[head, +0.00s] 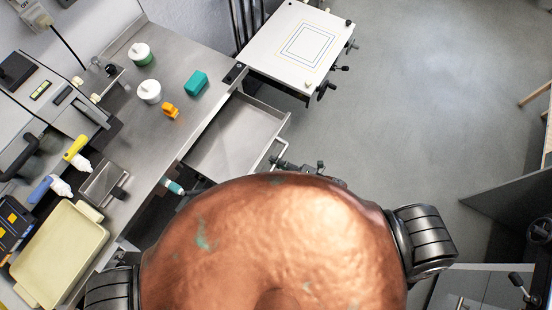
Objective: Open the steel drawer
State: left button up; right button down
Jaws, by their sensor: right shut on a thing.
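The steel drawer (238,137) is pulled out from under the steel worktop, and its bare inside shows empty. Its bar handle (281,150) is on the drawer's front, at the right side. My right gripper (279,163) is at the near end of this handle and shut on it. My copper-coloured body hides most of the right arm behind the gripper. My left gripper does not show.
A white board with knobs (298,45) stands beyond the drawer.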

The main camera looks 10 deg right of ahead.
jog(key=shift+w+d, duration=0.1)
jog(key=c, duration=1.9)
grip_release()
jog(key=v, duration=1.2)
